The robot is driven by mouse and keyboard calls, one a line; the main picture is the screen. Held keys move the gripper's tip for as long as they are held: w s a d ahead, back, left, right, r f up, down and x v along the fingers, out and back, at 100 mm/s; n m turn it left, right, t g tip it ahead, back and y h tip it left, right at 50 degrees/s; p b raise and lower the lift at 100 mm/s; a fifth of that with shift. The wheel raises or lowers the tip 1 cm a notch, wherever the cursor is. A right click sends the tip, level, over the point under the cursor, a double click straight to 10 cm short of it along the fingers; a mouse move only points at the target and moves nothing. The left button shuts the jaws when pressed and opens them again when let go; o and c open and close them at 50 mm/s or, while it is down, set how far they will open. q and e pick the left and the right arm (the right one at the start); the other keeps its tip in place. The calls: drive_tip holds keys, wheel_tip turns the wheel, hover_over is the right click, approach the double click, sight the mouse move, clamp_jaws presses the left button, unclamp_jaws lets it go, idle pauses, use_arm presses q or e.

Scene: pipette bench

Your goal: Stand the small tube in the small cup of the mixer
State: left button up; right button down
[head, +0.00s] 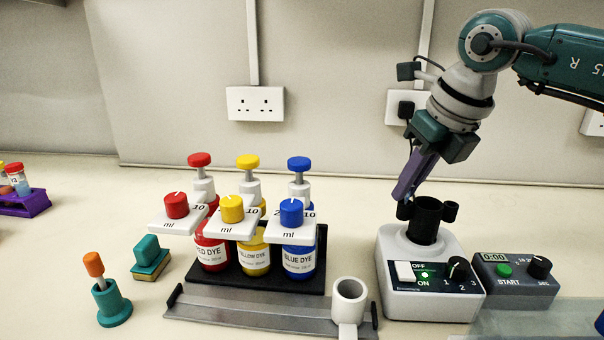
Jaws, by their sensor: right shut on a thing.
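The mixer (410,258) is a white box with a lit green light and a black knob. A large black cup (425,222) stands on top, with a small black cup (451,211) at its right side. My right gripper (402,196) reaches down from the upper right, its purple fingers tilted, with the tips at the left side of the large cup, where another small dark cup partly shows. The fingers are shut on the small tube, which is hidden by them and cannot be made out. My left gripper is not in view.
A timer box (514,283) sits right of the mixer. Dye bottles with dispensers stand in a black rack (245,277) left of it. A purple tube rack (25,205) is far left.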

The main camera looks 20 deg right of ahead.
drive_tip(key=shift+f, duration=0.1)
drive_tip(key=c, duration=0.9)
unclamp_jaws()
drive_tip(key=v, duration=1)
drive_tip(key=shift+a+b, duration=0.1)
drive_tip(key=shift+b, duration=0.25)
